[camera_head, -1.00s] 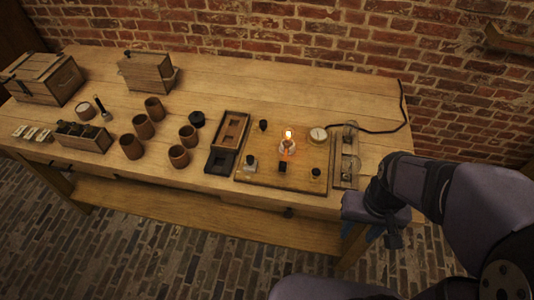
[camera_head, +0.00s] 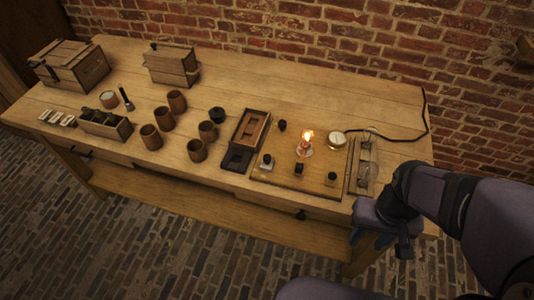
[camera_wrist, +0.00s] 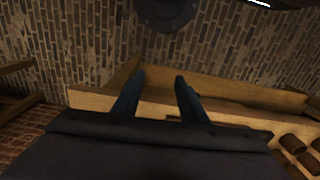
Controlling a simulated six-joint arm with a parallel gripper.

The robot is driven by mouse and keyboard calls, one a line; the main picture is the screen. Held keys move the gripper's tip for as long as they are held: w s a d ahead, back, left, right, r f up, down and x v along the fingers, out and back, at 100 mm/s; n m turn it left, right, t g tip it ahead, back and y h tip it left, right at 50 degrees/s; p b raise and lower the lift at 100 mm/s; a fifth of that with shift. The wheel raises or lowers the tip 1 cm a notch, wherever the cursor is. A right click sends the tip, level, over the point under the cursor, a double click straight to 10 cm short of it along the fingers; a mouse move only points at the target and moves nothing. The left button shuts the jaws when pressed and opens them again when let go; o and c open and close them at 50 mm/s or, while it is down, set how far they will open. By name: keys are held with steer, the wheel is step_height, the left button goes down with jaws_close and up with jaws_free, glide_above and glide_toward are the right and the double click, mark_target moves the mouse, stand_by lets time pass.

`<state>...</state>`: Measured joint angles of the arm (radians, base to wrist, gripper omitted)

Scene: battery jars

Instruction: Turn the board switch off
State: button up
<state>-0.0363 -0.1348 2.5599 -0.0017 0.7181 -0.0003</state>
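The wooden board (camera_head: 285,181) lies flat at the right end of the bench. A glowing lamp (camera_head: 305,148) stands on it. Small dark fittings sit along its front part; the middle one (camera_head: 299,168) may be the switch, but its lever and position are too small to tell. My gripper (camera_head: 368,238) hangs in front of the bench's right front edge, apart from the board. In the wrist view my gripper (camera_wrist: 158,80) shows two separated fingers with nothing between them. The board is not clearly visible in the wrist view.
A round gauge (camera_head: 337,140) and a narrow tray (camera_head: 352,178) are at the board's right side. A wooden tray (camera_head: 238,138) and several brown jars (camera_head: 197,150) stand to the left. A black cable (camera_head: 424,115) runs along the back right. The bench's rear middle is clear.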

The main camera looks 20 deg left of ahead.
steer(key=s+a+f+n+g, duration=0.2)
steer(key=s+a+f, duration=0.1)
steer(key=s+a, duration=0.1)
steer(key=n+t+p, duration=0.2)
steer(key=n, duration=0.2)
glide_toward(267, 156)
steer(key=s+f, duration=0.1)
steer(key=f, duration=0.1)
steer(key=s+d+f, duration=0.1)
steer(key=f, duration=0.2)
steer(key=s+d+f, duration=0.1)
steer(key=f, duration=0.2)
steer(key=shift+s+d+f, duration=0.2)
steer(key=shift+s+d, duration=0.05)
steer(key=shift+s, duration=0.1)
steer(key=w+r, duration=0.1)
steer(key=r, duration=0.1)
steer(key=w+a+r+m, duration=0.1)
steer(key=r, duration=0.2)
steer(key=w+a+r+m, duration=0.1)
steer(key=r, duration=0.1)
steer(key=shift+w+a+r, duration=0.25)
steer(key=shift+w+r, duration=0.05)
steer(key=shift+w, duration=0.05)
steer(key=shift+m, duration=0.3)
steer(key=shift+f, duration=0.15)
